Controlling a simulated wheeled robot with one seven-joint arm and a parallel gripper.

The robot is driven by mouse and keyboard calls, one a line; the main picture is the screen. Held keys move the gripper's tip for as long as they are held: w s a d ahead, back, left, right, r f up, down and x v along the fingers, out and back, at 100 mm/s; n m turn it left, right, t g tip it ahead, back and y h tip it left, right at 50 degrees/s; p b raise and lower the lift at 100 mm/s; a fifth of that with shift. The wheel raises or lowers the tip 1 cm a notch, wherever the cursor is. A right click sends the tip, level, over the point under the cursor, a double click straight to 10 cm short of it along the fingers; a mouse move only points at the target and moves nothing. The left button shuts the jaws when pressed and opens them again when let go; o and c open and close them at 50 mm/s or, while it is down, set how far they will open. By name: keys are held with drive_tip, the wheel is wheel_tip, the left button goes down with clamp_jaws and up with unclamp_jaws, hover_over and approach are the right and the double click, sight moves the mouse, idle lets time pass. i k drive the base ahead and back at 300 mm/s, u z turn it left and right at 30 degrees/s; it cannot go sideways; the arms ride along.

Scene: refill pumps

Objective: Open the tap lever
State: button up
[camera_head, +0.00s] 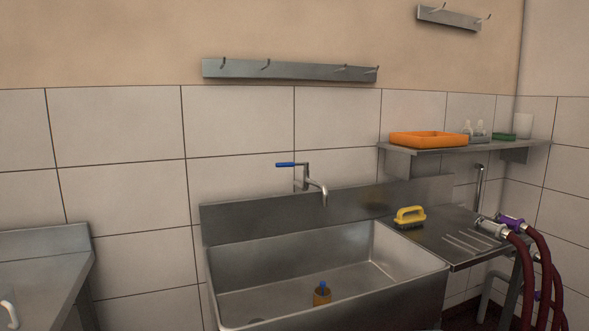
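The tap (317,187) is a curved metal spout on the wall behind the sink, in the middle of the head view. Its lever (286,164) has a blue grip and sticks out to the left from the top of the tap's body, about level. The sink (290,280) is a steel basin below the tap. My gripper is not in view, and nothing touches the lever.
A brown bottle with a blue cap (322,295) stands in the sink. A yellow brush (410,216) and dark red hoses (541,265) are on the right drainboard. An orange tray (428,139) sits on the shelf. A hook rail (290,70) hangs above the tap.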

sight(306, 164)
drive_tip(key=z, duration=0.35)
drive_tip(key=i, duration=0.7)
drive_tip(key=u, duration=1.1)
